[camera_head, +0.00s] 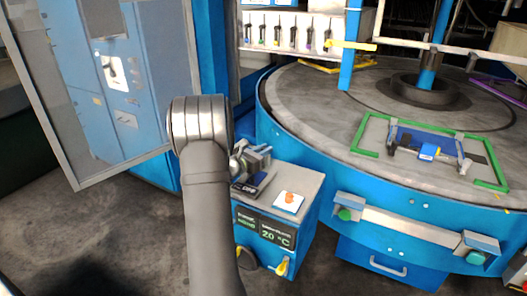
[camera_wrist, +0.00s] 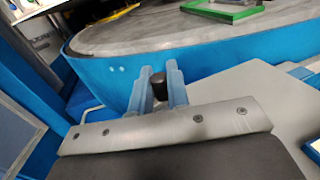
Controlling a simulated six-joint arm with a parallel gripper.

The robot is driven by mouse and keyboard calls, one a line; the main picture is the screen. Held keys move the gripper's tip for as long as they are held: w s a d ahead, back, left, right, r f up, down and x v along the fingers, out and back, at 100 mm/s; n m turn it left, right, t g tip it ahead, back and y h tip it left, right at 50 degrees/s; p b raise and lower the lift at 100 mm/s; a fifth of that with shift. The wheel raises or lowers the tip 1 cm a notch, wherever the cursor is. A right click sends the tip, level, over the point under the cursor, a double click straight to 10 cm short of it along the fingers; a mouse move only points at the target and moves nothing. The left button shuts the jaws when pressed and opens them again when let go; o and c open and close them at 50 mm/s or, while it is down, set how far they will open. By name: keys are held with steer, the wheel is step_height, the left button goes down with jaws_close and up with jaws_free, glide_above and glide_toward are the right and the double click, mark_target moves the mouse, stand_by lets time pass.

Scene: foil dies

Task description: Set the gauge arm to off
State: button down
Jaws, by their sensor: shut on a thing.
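My gripper (camera_head: 250,158) is at the back left of the grey top of a small blue cabinet (camera_head: 300,180), partly hidden by my arm. Below it is a dark plate with a white "OFF" label (camera_head: 250,190). In the wrist view, my gripper's two blue-grey fingers (camera_wrist: 160,86) are closed around a dark round knob (camera_wrist: 158,84), which appears to be the end of the gauge arm. The rest of the gauge arm is hidden behind my gripper, so its setting cannot be told.
An orange button (camera_head: 290,197) sits on the cabinet top. The cabinet front has a display (camera_head: 265,230) and a yellow-handled knob (camera_head: 282,267). A large round blue-sided table (camera_head: 300,110) stands close behind. A framed panel (camera_head: 110,80) stands at left.

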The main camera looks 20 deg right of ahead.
steer(key=shift+w+d+n+t+y, duration=0.1)
steer(key=shift+w+n+t+y, duration=0.15)
steer(key=shift+n+t+y, duration=0.6)
steer(key=shift+w+n+t+y, duration=0.2)
steer(key=shift+n+t+y, duration=0.55)
steer(key=shift+t, duration=0.2)
steer(key=shift+w+d+n+t+y, duration=0.1)
steer(key=shift+w+n+t+y, duration=0.15)
steer(key=shift+n+t+y, duration=0.55)
steer(key=shift+a, duration=0.1)
steer(key=c, duration=1.4)
jaws_free()
steer(key=shift+c, duration=0.2)
steer(key=v, duration=1.7)
steer(key=shift+s+f, duration=0.1)
steer(key=shift+s, duration=0.15)
